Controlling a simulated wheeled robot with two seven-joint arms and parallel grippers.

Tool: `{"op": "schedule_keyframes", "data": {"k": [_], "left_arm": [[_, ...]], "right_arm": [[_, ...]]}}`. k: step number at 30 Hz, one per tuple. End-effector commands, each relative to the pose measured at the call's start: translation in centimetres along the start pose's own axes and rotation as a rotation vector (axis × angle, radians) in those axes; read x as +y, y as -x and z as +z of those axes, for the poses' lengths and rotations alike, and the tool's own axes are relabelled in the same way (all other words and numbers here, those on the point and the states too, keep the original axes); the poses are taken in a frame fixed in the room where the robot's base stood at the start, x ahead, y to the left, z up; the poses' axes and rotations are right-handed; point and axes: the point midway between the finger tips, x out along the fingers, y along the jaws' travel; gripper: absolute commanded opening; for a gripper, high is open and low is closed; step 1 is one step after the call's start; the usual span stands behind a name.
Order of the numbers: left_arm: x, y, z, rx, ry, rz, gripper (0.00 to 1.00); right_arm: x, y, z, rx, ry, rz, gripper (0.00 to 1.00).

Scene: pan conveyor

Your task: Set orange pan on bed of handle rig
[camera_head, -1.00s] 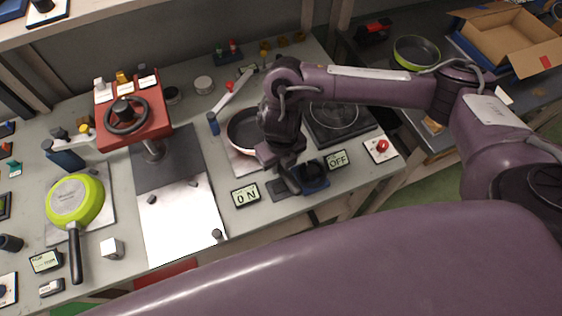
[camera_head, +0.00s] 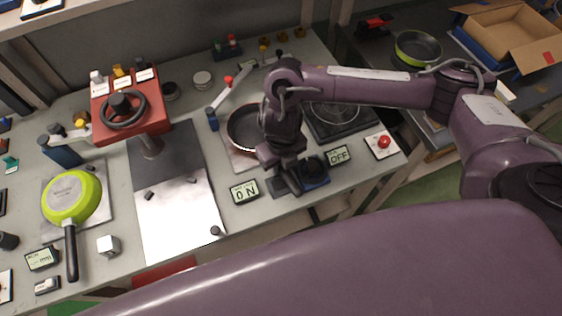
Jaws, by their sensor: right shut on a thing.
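A pan (camera_head: 241,127) with a dark inside and a pale rim sits at the middle of the bench, on or just above a pinkish plate (camera_head: 239,160); I cannot tell whether it rests on it. Its outer colour hardly shows. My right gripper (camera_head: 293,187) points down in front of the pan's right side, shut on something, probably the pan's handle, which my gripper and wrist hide. A dark pad and a blue block (camera_head: 316,177) lie at the fingertips, between displays reading "0 N" (camera_head: 244,191) and "OFF" (camera_head: 338,156). My left gripper is out of view.
A green pan (camera_head: 70,196) lies on a plate at the left. A red stand with a black handwheel (camera_head: 123,108) rises over a grey and silver plate (camera_head: 183,217). A dark hob (camera_head: 345,124) and a red button (camera_head: 383,142) are on the right. Another pan (camera_head: 417,46) stands behind.

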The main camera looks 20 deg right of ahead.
Motion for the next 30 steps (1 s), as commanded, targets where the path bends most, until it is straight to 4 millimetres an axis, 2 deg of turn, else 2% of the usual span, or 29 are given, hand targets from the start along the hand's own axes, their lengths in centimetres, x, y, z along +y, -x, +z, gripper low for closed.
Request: {"op": "schedule_keyframes", "data": {"k": [23,24,29,30], "left_arm": [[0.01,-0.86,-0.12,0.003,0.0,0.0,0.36],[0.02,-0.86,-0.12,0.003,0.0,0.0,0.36],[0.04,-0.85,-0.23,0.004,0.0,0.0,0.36],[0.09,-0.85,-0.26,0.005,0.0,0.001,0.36]], "right_arm": [[-0.08,-1.28,-0.38,0.011,0.0,-0.002,0.0],[-0.08,-1.28,-0.38,0.011,0.0,-0.002,0.27],[-0.05,-1.2,-0.28,0.007,0.0,-0.001,0.48],[-0.08,-1.18,-0.25,0.007,-0.001,-0.002,0.49]]}}
